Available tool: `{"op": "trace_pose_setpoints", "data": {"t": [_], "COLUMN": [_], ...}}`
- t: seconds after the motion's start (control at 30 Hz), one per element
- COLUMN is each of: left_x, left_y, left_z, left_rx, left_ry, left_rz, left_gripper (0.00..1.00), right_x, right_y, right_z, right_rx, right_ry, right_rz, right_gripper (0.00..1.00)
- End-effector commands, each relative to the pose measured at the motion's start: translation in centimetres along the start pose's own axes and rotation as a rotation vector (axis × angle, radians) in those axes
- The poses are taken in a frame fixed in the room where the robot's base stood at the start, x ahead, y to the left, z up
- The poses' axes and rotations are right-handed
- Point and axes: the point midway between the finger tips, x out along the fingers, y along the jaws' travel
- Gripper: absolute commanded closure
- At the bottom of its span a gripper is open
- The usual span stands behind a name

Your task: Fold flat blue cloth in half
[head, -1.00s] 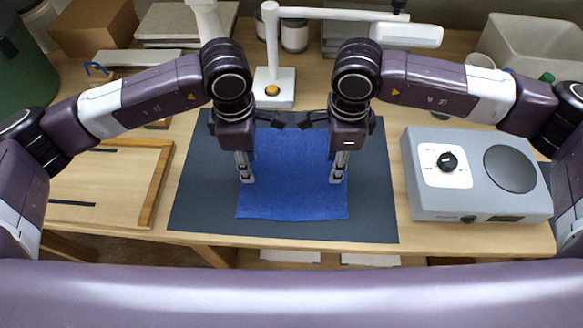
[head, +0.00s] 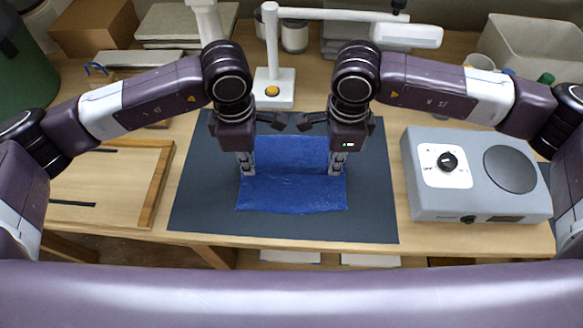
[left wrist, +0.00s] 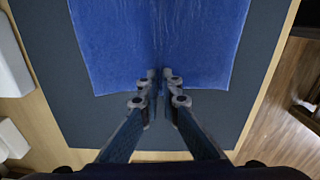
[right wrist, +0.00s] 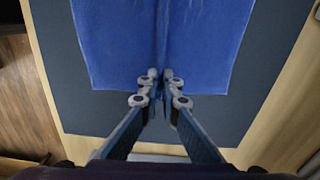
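The blue cloth (head: 292,196) lies on a dark mat (head: 200,195), with a raised crease running across its middle from side to side. In the left wrist view, my left fingertips (left wrist: 160,82) are close together on the ridge at the cloth's side edge. The right wrist view shows my right fingertips (right wrist: 160,82) pinching the ridge the same way.
A grey device (head: 475,190) with a dial and round plate stands right of the mat. A wooden-framed board (head: 155,190) lies to the left. A white lamp-like stand (head: 274,85) is behind my grippers. The mat is bare around the cloth.

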Motion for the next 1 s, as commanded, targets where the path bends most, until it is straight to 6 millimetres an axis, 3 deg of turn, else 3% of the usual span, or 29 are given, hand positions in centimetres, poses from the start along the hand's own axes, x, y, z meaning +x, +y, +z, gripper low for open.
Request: {"op": "trace_pose_setpoints", "data": {"t": [0.57,1.0], "left_x": [-0.1,-3.4], "left_y": [0.0,0.0], "left_z": [-0.1,0.0], "left_rx": [0.000,0.000], "left_ry": [0.002,0.001], "left_rz": [-0.002,0.000], "left_gripper": [1.00,1.00], "right_x": [0.0,-3.3], "right_y": [0.1,0.0], "right_z": [-0.1,-0.1], "right_rx": [0.000,0.000], "right_ry": [0.003,0.001], "right_rz": [0.004,0.001], "right_gripper": [1.00,1.00]}}
